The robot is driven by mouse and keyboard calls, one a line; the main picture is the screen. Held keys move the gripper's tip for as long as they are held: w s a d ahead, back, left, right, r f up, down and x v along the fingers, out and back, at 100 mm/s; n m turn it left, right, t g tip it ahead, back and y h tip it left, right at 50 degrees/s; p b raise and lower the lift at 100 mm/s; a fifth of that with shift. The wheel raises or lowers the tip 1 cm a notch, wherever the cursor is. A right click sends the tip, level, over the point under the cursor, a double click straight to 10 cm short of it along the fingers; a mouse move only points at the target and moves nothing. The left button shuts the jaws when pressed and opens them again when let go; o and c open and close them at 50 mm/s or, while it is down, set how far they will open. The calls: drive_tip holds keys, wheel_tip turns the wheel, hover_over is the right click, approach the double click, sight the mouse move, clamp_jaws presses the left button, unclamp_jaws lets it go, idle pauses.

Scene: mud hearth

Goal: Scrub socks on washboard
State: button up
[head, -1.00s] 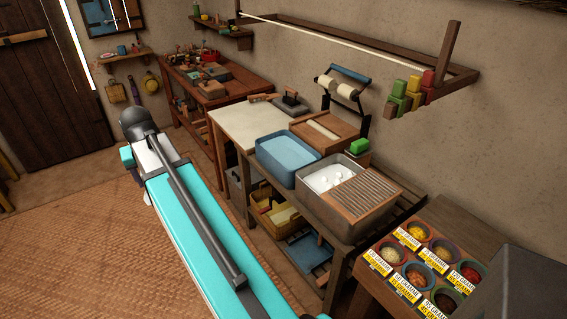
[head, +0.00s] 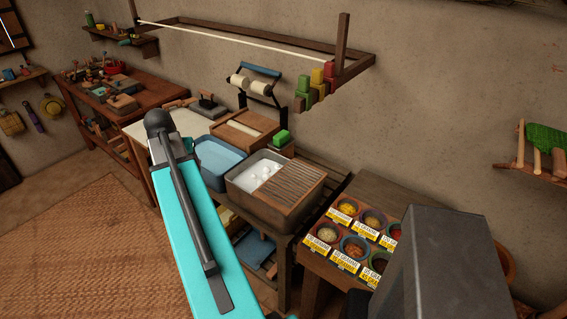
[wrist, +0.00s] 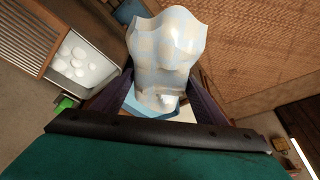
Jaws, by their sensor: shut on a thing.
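In the wrist view my gripper (wrist: 160,102) is shut on a pale blue and cream checked cloth (wrist: 168,50), which may be a sock. Its tip spreads out beyond the fingers. The ribbed washboard (head: 292,186) leans in the grey wash basin (head: 262,205), beside white suds (head: 259,168). The washboard (wrist: 28,38) and suds (wrist: 78,65) also show at the upper left of the wrist view, to the left of my gripper. In the head view my arm covers the gripper and the cloth.
A blue basin (head: 219,158) stands left of the wash basin. Labelled bowls (head: 373,219) stand on a table to the right. A drying rack (head: 255,40) hangs on the wall above.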

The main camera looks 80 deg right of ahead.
drive_tip(key=s+d+f+m+g+p, duration=0.1)
drive_tip(key=s+d+m, duration=0.2)
drive_tip(key=s, duration=0.7)
drive_tip(key=s+d+f+m+g+p, duration=0.1)
drive_tip(key=s+d+m, duration=0.1)
drive_tip(key=s+d, duration=0.5)
drive_tip(key=s+d+m+g+p, duration=0.1)
drive_tip(key=s+d+m, duration=0.2)
drive_tip(key=s, duration=1.2)
drive_tip(key=shift+d+f+m, duration=0.3)
drive_tip(key=shift+d+f, duration=0.1)
drive_tip(key=shift+d, duration=0.8)
drive_tip(key=shift+f, duration=0.15)
